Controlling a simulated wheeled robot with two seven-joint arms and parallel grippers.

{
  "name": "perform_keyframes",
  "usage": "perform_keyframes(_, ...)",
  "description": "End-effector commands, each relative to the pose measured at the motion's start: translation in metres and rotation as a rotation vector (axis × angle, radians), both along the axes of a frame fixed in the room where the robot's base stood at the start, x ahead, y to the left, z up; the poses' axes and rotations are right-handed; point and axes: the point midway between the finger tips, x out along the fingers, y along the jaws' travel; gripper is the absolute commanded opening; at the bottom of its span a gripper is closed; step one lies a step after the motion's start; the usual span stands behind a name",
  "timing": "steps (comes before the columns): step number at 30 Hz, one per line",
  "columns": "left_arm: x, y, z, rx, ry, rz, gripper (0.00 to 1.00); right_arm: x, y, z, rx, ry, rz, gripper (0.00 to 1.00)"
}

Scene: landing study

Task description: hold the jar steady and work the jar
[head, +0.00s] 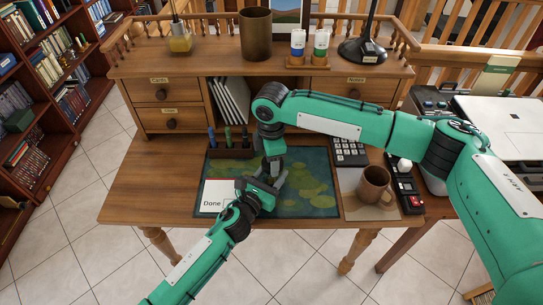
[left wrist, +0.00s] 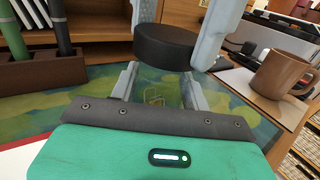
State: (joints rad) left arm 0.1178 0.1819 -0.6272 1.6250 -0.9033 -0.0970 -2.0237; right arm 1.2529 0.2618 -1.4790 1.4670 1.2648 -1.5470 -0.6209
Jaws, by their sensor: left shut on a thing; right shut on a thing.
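The jar shows best in the left wrist view, as a dark round lid (left wrist: 165,47) above a clear, faint body (left wrist: 155,97). My left gripper (head: 268,184) comes from the lower left, low over the desk mat, its two fingers shut on either side of the clear body. My right gripper (head: 273,167) reaches in from above, its grey fingers shut on either side of the lid. In the head view the grippers hide most of the jar. I cannot tell whether the lid touches the body.
A patterned mat (head: 315,180) lies under the grippers, with a "Done" card (head: 212,198) at its left. A pen holder (head: 232,152) stands behind. At the right are a calculator (head: 349,152), a brown mug (head: 373,185) and a device with a red button (head: 412,200).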

Motion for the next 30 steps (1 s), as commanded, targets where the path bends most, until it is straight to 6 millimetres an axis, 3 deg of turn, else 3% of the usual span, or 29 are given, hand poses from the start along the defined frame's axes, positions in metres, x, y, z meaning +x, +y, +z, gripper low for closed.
perform_keyframes(29, 0.000, 0.000, 0.000, 0.001, 0.001, 0.000, 0.06, 0.000, 0.000, -0.011, 0.001, 0.000, 0.000, 0.32)
perform_keyframes(30, 0.000, 0.000, 0.000, 0.001, 0.001, 0.000, 0.00, 0.000, 0.000, -0.011, 0.001, 0.000, 0.000, 0.32)
